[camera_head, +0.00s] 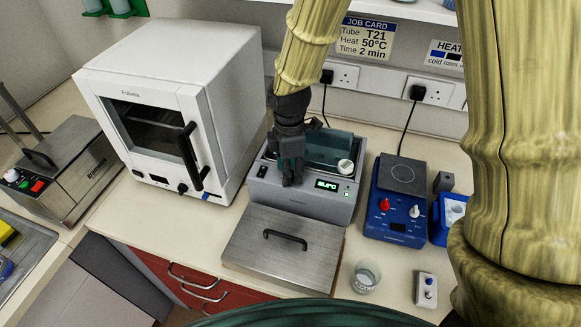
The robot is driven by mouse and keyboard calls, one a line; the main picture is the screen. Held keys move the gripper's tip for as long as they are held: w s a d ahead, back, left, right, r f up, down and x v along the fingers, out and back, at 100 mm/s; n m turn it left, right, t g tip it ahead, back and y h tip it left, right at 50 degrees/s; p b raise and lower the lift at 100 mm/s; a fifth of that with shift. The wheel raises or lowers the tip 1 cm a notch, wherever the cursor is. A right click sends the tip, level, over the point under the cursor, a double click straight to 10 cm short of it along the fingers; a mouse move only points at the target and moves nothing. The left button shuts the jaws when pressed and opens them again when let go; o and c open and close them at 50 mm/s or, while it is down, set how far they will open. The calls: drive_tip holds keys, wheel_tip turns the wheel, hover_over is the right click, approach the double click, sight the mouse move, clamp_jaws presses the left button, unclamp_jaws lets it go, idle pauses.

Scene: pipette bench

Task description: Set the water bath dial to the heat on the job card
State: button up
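The job card (367,37) on the back wall reads Tube T21, Heat 50°C, Time 2 min. The grey water bath (313,208) stands on the bench, with a lit display (327,185) on its front; its digits are too small to read surely. My gripper (291,180) points down at the bath's front panel, left of the display. Its dark fingers cover that part of the panel, and no dial shows. I cannot tell whether they touch or grip anything. A white round piece (345,167) sits at the bath's top right.
A steel lid (262,257) with a black handle lies in front of the bath. A white oven (175,90) stands left, a blue hotplate (397,200) right. A glass beaker (366,276) and a small white device (426,290) are near the front edge.

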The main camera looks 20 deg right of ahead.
clamp_jaws()
drive_tip(key=shift+d, duration=0.1)
drive_tip(key=m+p, duration=0.1)
drive_tip(key=m, duration=0.4)
drive_tip(key=shift+m, duration=0.3)
drive_tip(key=m+p, duration=0.1)
drive_tip(key=m, duration=0.4)
drive_tip(key=shift+w, duration=0.1)
drive_tip(key=m+p, duration=0.1)
drive_tip(key=m, duration=0.6)
drive_tip(key=shift+d+p, duration=0.1)
drive_tip(key=shift+p, duration=0.2)
drive_tip(key=m+p, duration=0.1)
drive_tip(key=m, duration=0.5)
drive_tip(key=shift+w+d, duration=0.1)
drive_tip(key=shift+d, duration=0.05)
